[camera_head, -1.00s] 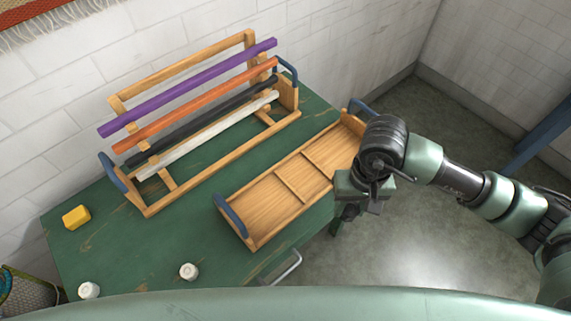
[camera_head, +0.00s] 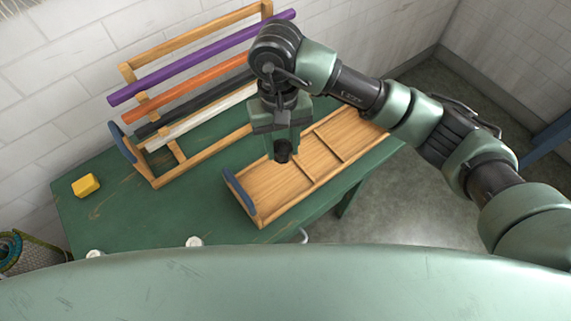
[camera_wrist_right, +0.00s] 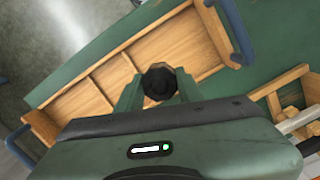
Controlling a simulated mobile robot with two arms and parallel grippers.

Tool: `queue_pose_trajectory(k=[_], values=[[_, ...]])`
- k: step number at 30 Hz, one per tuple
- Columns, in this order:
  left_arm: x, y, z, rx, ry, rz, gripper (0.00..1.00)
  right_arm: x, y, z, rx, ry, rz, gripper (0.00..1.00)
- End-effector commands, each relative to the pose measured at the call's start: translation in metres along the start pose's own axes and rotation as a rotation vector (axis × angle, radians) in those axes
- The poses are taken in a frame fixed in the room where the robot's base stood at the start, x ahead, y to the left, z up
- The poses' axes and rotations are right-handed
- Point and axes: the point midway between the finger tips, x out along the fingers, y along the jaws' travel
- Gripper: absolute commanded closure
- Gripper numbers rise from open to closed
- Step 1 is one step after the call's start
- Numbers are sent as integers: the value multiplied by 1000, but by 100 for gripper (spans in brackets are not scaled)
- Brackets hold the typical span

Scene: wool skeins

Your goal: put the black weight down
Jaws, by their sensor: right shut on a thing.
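The black weight (camera_wrist_right: 159,84) is small and dark and sits between the fingers of my right gripper (camera_wrist_right: 158,92) in the right wrist view. In the head view my right gripper (camera_head: 283,150) points down over the left compartment of the wooden tray (camera_head: 243,196), shut on the weight (camera_head: 283,152). The weight appears held above the tray; the exact gap to its floor cannot be told. The tray also shows in the right wrist view (camera_wrist_right: 205,30), with its dividers and blue end handles. My left gripper is not in view.
A wooden rack (camera_head: 160,181) with purple, orange, dark and white rods stands behind the tray on the green table (camera_head: 120,225). A yellow block (camera_head: 86,185) lies at the left. Two white round pieces (camera_head: 194,241) are at the front edge. A wire basket (camera_head: 22,250) stands at far left.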

Motion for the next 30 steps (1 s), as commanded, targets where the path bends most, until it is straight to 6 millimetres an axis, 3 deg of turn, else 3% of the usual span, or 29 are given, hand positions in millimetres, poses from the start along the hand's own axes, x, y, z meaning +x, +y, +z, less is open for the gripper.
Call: queue_pose_trajectory(k=[6,14,19,30], values=[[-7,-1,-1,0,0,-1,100,48,0,-5,2,-3,-2,100],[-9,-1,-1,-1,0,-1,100,72,0,-8,1,-1,-2,100],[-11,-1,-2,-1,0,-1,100,98,-1,-11,2,-2,-3,100],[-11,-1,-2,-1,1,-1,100,106,0,-13,0,3,-2,100]])
